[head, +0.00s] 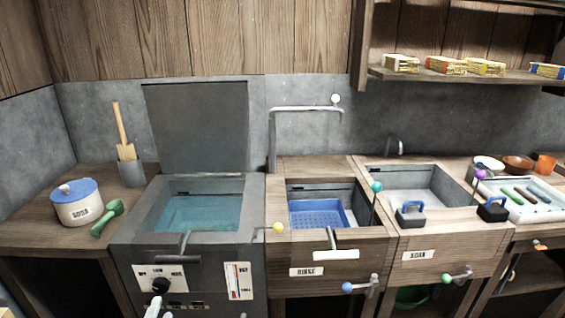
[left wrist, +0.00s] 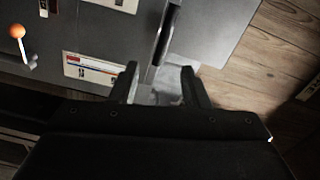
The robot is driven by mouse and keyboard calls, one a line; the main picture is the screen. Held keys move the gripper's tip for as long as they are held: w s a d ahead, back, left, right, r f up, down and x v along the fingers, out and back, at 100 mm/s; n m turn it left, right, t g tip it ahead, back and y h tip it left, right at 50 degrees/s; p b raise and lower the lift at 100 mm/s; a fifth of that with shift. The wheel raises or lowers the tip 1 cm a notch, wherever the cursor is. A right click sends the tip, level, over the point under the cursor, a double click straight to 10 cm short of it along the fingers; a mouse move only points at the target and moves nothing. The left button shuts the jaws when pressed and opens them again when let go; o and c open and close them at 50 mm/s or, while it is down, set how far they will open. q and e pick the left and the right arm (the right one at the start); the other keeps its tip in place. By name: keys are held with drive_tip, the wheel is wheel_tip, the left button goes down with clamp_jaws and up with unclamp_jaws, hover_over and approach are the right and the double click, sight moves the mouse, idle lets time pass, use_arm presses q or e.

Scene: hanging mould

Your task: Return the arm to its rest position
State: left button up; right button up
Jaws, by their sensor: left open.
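My left gripper (left wrist: 160,86) is open, with its two dark fingers apart in the left wrist view. Nothing shows between the fingers as held. The rest of my left arm is out of the head view. My right gripper is not in view.
The vat's lid (head: 198,125) stands raised above blue water. A blue basket (head: 318,213) sits in the middle basin. Handles and ball-tipped levers stick out of the fronts.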

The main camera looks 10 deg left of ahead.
use_arm(q)
drive_tip(key=s+a+f+n+g+h+p, duration=0.1)
drive_tip(key=s+f+n+g+p, duration=0.25)
drive_tip(key=f, duration=1.05)
drive_tip(key=s+f+n+g, duration=0.3)
drive_tip(key=s+f+g, duration=0.25)
drive_tip(key=f, duration=0.85)
drive_tip(key=s+d+f+n+g+p, duration=0.1)
drive_tip(key=s+f+n+g, duration=0.1)
drive_tip(key=s+f, duration=0.3)
drive_tip(key=s+d+f+n+g+h+p, duration=0.1)
drive_tip(key=s+f, duration=0.3)
drive_tip(key=s, duration=0.9)
drive_tip(key=s+d+f+n+g+h+p, duration=0.1)
drive_tip(key=s+f+n+g, duration=0.3)
drive_tip(key=s, duration=0.5)
drive_tip(key=shift+d+f, duration=0.8)
drive_tip(key=shift+d, duration=0.1)
drive_tip(key=shift+w, duration=0.1)
